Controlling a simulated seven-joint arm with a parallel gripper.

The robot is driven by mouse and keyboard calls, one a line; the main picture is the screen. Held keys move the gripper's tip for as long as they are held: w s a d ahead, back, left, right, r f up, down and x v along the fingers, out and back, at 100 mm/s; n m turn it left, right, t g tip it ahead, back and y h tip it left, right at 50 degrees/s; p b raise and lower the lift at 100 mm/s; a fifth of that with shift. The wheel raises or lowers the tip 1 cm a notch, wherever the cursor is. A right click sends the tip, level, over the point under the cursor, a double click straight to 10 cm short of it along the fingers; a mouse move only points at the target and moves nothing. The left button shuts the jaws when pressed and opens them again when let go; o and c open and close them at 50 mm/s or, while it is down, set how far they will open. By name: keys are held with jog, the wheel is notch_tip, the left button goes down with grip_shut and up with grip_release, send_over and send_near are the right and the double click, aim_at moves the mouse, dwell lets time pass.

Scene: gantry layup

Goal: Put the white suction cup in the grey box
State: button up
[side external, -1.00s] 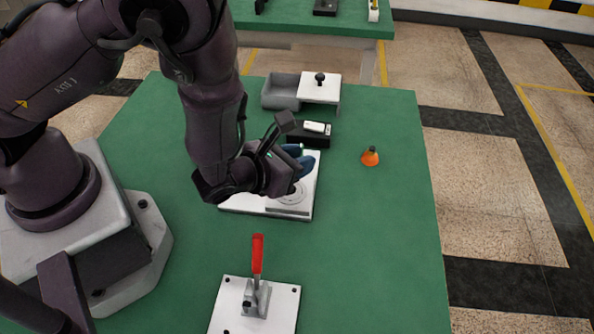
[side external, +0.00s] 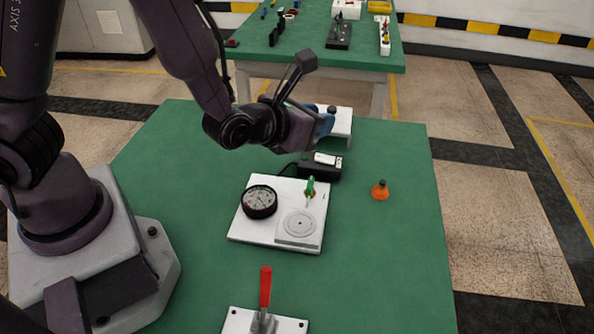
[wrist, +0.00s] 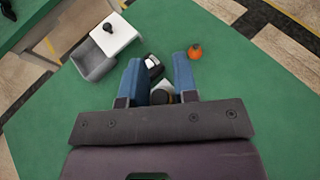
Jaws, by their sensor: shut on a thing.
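My gripper (side external: 324,122) is raised above the table, in front of the grey box in the side view. Its two blue fingers (wrist: 159,82) are shut on a small white thing with a dark stem (wrist: 162,92), which looks like the white suction cup. The fingers hide most of it in the side view. The grey box (wrist: 93,62) shows at the upper left in the wrist view. Its inside is uncovered, and a white lid (wrist: 113,36) with a black knob sits at its right end. In the side view my gripper hides most of the box.
A black device with a white piece (side external: 325,160) lies below my gripper. A white plate (side external: 255,232) carries a dial gauge (side external: 259,201) and a green-topped part (side external: 310,187). An orange suction cup (side external: 380,190) stands to the right. A red-handled clamp (side external: 265,288) is at the front.

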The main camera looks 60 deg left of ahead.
jog(key=w+a+r+n+y, duration=0.2)
jog(key=a+r, duration=0.4)
jog(key=r, duration=0.5)
jog(key=d+f, duration=0.2)
jog(key=f, duration=0.1)
jog(key=s+d+f+m+h, duration=0.1)
jog(key=d+f, duration=0.1)
jog(key=f, duration=0.2)
jog(key=s+d+f+m+h, duration=0.1)
jog(key=d+f, duration=0.1)
jog(key=f, duration=0.2)
jog(key=m+h, duration=0.1)
send_over(307, 219)
notch_tip(307, 219, down, 8)
jog(key=r, duration=0.1)
jog(key=shift+r, duration=0.15)
jog(key=shift+f, duration=4.8)
